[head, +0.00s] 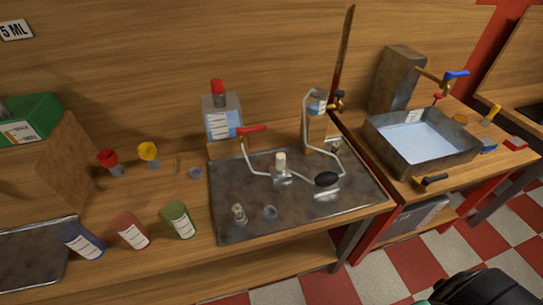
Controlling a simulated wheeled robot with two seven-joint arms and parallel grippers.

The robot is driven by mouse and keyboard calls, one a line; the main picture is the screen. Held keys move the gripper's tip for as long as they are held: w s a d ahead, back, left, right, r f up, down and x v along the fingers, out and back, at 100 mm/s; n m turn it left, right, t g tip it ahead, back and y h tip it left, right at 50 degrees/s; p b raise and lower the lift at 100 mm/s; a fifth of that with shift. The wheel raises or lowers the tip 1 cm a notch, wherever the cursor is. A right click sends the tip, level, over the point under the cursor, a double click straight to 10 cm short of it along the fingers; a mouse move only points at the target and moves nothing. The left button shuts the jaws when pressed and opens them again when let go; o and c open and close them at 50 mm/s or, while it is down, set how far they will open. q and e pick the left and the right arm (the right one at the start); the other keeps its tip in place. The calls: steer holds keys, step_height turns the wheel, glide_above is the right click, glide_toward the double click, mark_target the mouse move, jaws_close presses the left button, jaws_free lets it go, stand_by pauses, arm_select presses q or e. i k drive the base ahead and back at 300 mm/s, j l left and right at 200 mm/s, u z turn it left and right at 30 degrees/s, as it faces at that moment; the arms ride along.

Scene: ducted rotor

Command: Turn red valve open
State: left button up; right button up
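A valve with a red lever handle (251,129) stands at the back edge of the dark metal tray (225,190) on the wooden bench, left of the picture's middle. The lever lies roughly level, pointing right, above a small brass-coloured body. A second, smaller red handle (437,98) shows on brass pipework behind the water basin at the right; I cannot tell from the picture which one is meant. Neither of my grippers shows. A black rounded part of my own body is at the bottom right, far from both red handles.
A clear bottle with a red cap (217,113) stands just behind the red lever. Bent tubing, a small bottle (281,168) and a black bulb (326,179) are on the tray. Blue, red and green cups (179,220) stand left. A water basin (420,142) is at right.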

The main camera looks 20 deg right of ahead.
mark_target(240, 131)
steer(key=l+z, duration=0.1)
steer(key=l, duration=1.2)
steer(key=i, duration=0.05)
